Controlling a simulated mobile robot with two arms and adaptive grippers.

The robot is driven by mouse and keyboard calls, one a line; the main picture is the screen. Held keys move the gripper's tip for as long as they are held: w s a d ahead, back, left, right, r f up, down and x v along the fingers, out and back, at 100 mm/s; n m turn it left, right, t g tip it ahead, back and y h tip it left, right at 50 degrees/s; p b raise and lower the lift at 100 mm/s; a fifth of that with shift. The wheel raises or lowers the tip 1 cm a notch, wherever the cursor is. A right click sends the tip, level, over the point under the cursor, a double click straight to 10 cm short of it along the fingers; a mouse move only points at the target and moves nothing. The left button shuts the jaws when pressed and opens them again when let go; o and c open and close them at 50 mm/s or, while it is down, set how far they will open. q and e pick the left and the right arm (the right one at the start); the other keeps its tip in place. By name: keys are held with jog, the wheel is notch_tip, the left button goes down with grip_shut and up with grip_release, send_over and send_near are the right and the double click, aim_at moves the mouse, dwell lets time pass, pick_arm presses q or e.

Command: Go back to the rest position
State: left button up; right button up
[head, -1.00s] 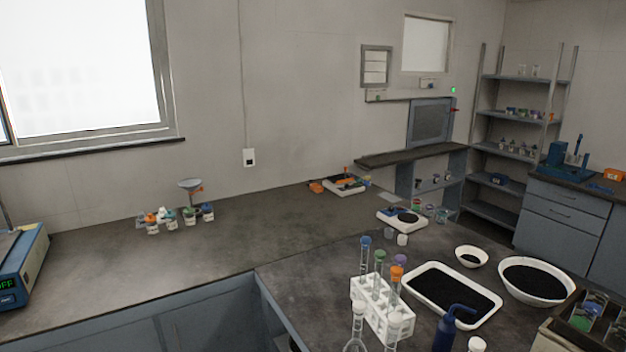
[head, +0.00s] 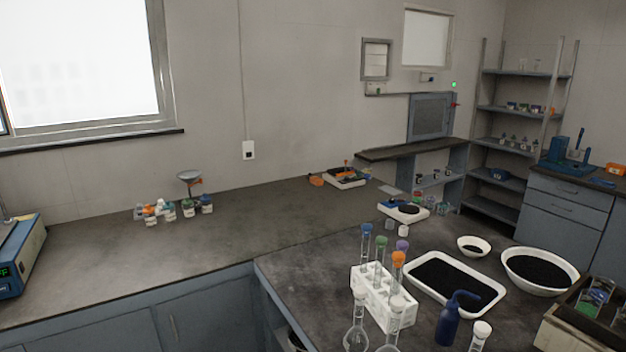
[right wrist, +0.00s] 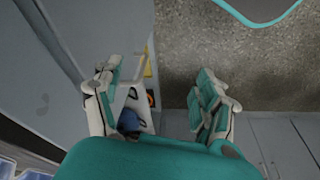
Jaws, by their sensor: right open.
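My right gripper (right wrist: 160,105) shows in the right wrist view with its two teal and white fingers spread apart and nothing between them. It hangs over a speckled grey floor (right wrist: 240,70), with grey cabinet fronts (right wrist: 60,85) to the left. Neither gripper appears in the head view, and my left gripper is in no frame.
In the head view, the near bench holds a white tube rack (head: 383,300), a white tray of black grains (head: 412,278), a blue wash bottle (head: 448,325) and a white bowl (head: 540,270). The left bench (head: 110,250) is mostly clear. A shelf unit (head: 515,75) stands at the back right.

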jog(key=s+f+b, duration=0.2)
jog(key=s+f, duration=0.2)
jog(key=f, duration=0.7)
jog(key=s+d+f+g+b, duration=0.1)
jog(key=s+f+b, duration=0.2)
jog(key=f, duration=0.7)
jog(key=s+d+f+b, duration=0.1)
jog(key=s+f+b, duration=0.2)
jog(key=s+f, duration=0.3)
notch_tip(320, 180, down, 6)
jog(key=shift+r, duration=0.2)
jog(key=shift+o, duration=0.3)
jog(key=s+d+f+b, duration=0.1)
jog(key=s+f+b, duration=0.1)
jog(key=s+f, duration=0.3)
jog(key=shift+s+g, duration=0.35)
jog(key=shift+g, duration=0.05)
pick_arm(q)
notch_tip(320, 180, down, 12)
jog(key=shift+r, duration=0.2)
pick_arm(e)
jog(key=shift+o, duration=0.3)
jog(key=shift+s+d, duration=0.15)
jog(key=shift+s, duration=0.3)
